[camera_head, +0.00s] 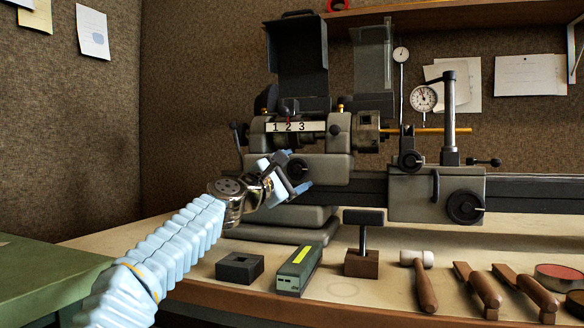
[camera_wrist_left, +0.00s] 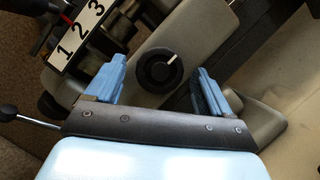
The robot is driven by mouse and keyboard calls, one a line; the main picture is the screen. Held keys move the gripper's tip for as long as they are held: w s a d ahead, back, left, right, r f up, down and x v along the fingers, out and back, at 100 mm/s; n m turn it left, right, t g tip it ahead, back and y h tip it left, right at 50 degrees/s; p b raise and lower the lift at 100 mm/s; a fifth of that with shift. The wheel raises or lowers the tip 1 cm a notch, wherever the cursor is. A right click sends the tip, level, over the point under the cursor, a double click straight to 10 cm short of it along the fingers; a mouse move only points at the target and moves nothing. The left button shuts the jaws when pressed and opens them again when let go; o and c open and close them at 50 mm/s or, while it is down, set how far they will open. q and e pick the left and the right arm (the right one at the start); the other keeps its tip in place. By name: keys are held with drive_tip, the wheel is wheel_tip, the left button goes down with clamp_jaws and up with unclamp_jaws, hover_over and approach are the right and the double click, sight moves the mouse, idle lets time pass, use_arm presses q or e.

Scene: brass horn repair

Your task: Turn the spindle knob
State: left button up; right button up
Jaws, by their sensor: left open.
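The spindle knob (camera_wrist_left: 157,71), a round black dial with a white pointer line, sits on the grey headstock face. In the head view the knob (camera_head: 297,169) shows below the 1 2 3 label, partly behind my gripper. My left gripper (camera_head: 289,175) is open with blue fingers. The pointer line aims up and right there. I cannot tell how far the fingertips are from the headstock face.
The 1 2 3 label (camera_head: 296,127) and a lever (camera_head: 237,137) are close by on the lathe. A larger handwheel (camera_head: 465,207) is to the right. A dark block (camera_head: 240,268), a green box (camera_head: 299,269) and a mallet (camera_head: 423,275) lie along the bench front.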

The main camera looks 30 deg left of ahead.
use_arm(q)
drive_tip(key=c, duration=1.1)
drive_tip(key=shift+o, duration=0.2)
drive_tip(key=m+p, duration=0.1)
drive_tip(key=m, duration=0.1)
drive_tip(key=m+g+p, duration=0.1)
drive_tip(key=m+p, duration=0.1)
drive_tip(key=r+m+g+p, duration=0.1)
drive_tip(key=m+p, duration=0.1)
drive_tip(key=shift+h, duration=0.3)
drive_tip(key=m+g+p, duration=0.1)
drive_tip(key=m+p, duration=0.2)
drive_tip(key=shift+f+m+g+y+p, duration=0.15)
drive_tip(key=shift+m+g+y+p, duration=0.25)
drive_tip(key=shift+m+g+p, duration=0.55)
drive_tip(key=shift+m+t+p, duration=0.25)
drive_tip(key=shift+m+p, duration=0.05)
drive_tip(key=shift+m, duration=0.05)
